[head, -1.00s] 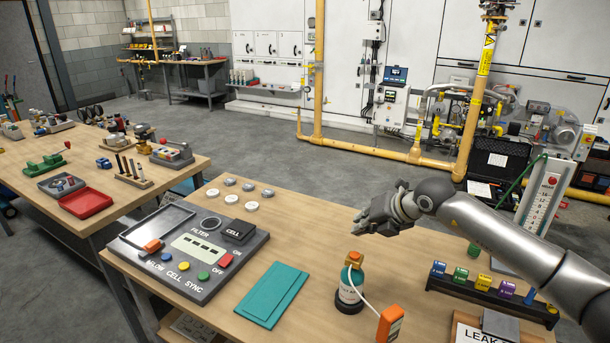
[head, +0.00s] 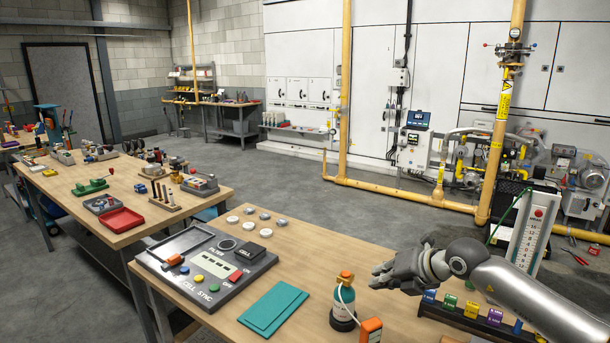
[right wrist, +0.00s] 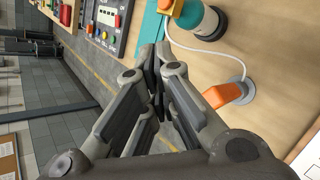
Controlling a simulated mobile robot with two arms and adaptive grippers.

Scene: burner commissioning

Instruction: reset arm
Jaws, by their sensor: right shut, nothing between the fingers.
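My right gripper (head: 385,278) is in the head view at the lower right, above the wooden bench (head: 330,248). It is empty. In the right wrist view my right gripper (right wrist: 157,62) shows its fingers together with nothing between them. The bench, a teal bottle and the control panel lie beyond it there. My left gripper is not in either view.
The teal bottle (head: 343,303) with an orange top stands near the right gripper, an orange device (head: 370,331) beside it. A teal folder (head: 273,308) and the control panel (head: 205,290) lie left. A rack of coloured blocks (head: 470,322) is under my right arm.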

